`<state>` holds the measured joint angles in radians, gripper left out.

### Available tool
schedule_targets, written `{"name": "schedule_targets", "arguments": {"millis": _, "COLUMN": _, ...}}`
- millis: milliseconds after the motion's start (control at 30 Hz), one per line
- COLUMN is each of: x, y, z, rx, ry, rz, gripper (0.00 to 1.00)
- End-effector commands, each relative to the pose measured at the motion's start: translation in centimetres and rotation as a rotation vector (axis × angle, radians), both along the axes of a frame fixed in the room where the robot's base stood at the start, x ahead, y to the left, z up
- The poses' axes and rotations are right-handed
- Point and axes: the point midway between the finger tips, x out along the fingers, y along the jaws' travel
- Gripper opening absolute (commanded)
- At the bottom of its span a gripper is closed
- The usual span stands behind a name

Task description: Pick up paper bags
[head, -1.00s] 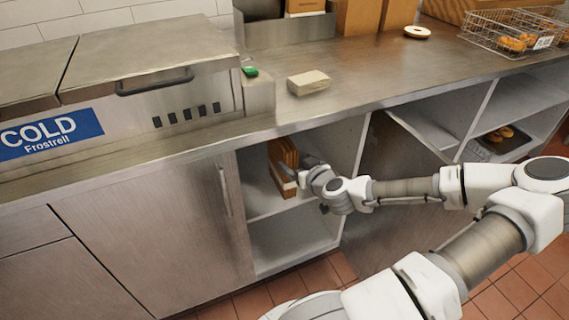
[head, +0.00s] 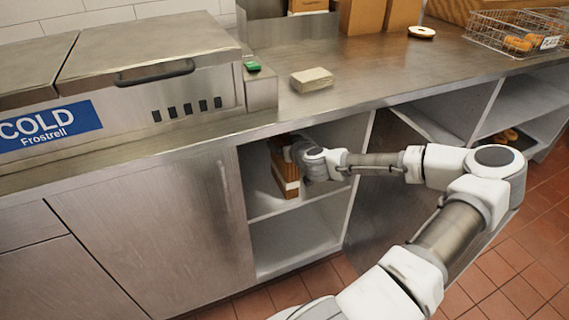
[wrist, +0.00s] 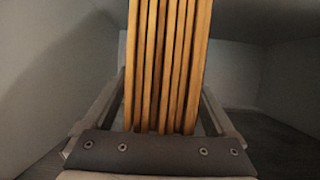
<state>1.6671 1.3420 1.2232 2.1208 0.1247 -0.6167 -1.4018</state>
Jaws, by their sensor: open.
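The paper bags (head: 284,170) are a brown stack standing on edge on the upper shelf of the open cabinet under the counter. In the wrist view their edges form several upright tan strips (wrist: 167,65) right in front of my gripper. My gripper (wrist: 167,110) is open, with one finger on each side of the stack. I cannot tell whether the fingers touch the bags. In the head view my wrist hides the gripper and part of the stack.
The cabinet shelf (head: 265,208) has walls on both sides and the countertop (head: 370,85) above. A lower compartment (head: 290,245) is empty. A door (head: 385,185) stands open at the right. A pale block (head: 312,79) lies on the counter.

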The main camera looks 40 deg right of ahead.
Motion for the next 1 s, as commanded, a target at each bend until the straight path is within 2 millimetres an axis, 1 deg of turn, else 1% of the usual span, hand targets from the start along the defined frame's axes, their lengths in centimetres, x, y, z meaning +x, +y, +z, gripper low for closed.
{"name": "schedule_targets", "arguments": {"millis": 67, "x": -0.02, "y": 0.01, "z": 0.03, "rx": 0.0, "ry": 0.0, "rz": 0.0, "gripper": 0.91}}
{"name": "schedule_targets", "arguments": {"millis": 100, "x": -0.03, "y": 0.01, "z": 0.03, "rx": 0.0, "ry": 0.0, "rz": 0.0, "gripper": 0.89}}
{"name": "schedule_targets", "arguments": {"millis": 167, "x": -0.03, "y": 0.01, "z": 0.03, "rx": 0.0, "ry": 0.0, "rz": 0.0, "gripper": 0.79}}
{"name": "schedule_targets", "arguments": {"millis": 200, "x": -0.04, "y": 0.01, "z": 0.03, "rx": 0.0, "ry": 0.0, "rz": 0.0, "gripper": 0.71}}
{"name": "schedule_targets", "arguments": {"millis": 267, "x": -0.04, "y": 0.0, "z": 0.03, "rx": 0.0, "ry": 0.0, "rz": 0.0, "gripper": 0.61}}
{"name": "schedule_targets", "arguments": {"millis": 300, "x": -0.04, "y": 0.0, "z": 0.03, "rx": 0.0, "ry": 0.0, "rz": 0.0, "gripper": 0.53}}
{"name": "schedule_targets", "arguments": {"millis": 367, "x": -0.05, "y": 0.0, "z": 0.03, "rx": 0.0, "ry": 0.0, "rz": 0.0, "gripper": 0.43}}
{"name": "schedule_targets", "arguments": {"millis": 400, "x": -0.05, "y": 0.0, "z": 0.03, "rx": 0.0, "ry": 0.0, "rz": 0.0, "gripper": 0.35}}
{"name": "schedule_targets", "arguments": {"millis": 467, "x": -0.05, "y": 0.01, "z": 0.02, "rx": 0.0, "ry": 0.0, "rz": 0.0, "gripper": 0.25}}
{"name": "schedule_targets", "arguments": {"millis": 500, "x": -0.05, "y": 0.01, "z": 0.02, "rx": 0.0, "ry": 0.0, "rz": 0.0, "gripper": 0.17}}
{"name": "schedule_targets", "arguments": {"millis": 600, "x": -0.05, "y": 0.01, "z": 0.02, "rx": 0.0, "ry": 0.0, "rz": 0.0, "gripper": 0.0}}
{"name": "schedule_targets", "arguments": {"millis": 1000, "x": -0.03, "y": 0.01, "z": 0.1, "rx": -0.001, "ry": -0.001, "rz": 0.0, "gripper": 0.0}}
